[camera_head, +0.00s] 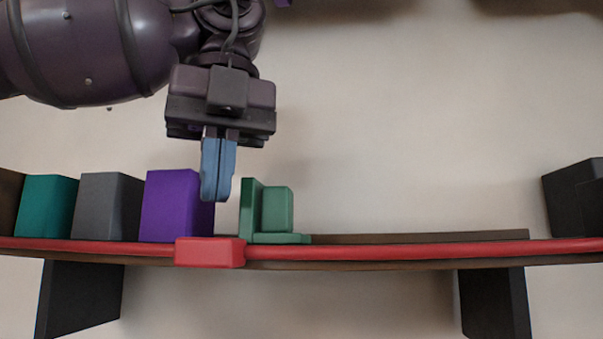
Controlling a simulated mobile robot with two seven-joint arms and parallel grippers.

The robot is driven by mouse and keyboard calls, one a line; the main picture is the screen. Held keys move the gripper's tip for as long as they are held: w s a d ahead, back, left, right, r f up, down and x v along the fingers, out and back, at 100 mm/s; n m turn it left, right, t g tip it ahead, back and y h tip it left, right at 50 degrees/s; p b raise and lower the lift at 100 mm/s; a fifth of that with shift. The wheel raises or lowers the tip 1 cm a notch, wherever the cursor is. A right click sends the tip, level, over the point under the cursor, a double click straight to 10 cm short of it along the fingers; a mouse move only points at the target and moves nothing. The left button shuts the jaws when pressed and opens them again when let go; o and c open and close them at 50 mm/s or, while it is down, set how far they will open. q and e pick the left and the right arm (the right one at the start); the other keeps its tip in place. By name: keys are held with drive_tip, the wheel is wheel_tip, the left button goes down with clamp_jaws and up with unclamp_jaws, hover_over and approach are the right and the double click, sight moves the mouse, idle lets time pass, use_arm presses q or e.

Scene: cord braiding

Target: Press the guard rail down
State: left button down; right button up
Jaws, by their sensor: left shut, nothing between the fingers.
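The guard rail (400,250) is a long red bar running along the front edge of a brown shelf (380,265). A thicker red block (210,252) sits on the rail, left of the picture's middle. My left gripper (216,198) has blue fingers pointing down and is shut with nothing between them. Its tips are above the red block, apart from it in the picture, between a purple block and a green bracket. My right gripper is not in view.
Teal (47,206), grey (105,207) and purple (177,206) blocks stand on the shelf's left part. The green bracket (270,212) stands right of the fingers. A black block (577,199) is at the far right. Black supports (495,303) are below. The shelf's right part looks free.

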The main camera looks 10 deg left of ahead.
use_arm(q)
drive_tip(key=shift+r+p, duration=0.55)
drive_tip(key=shift+r, duration=0.7)
drive_tip(key=shift+r+p, duration=0.95)
drive_tip(key=shift+p, duration=0.05)
drive_tip(key=shift+r+p, duration=0.4)
drive_tip(key=shift+r, duration=0.4)
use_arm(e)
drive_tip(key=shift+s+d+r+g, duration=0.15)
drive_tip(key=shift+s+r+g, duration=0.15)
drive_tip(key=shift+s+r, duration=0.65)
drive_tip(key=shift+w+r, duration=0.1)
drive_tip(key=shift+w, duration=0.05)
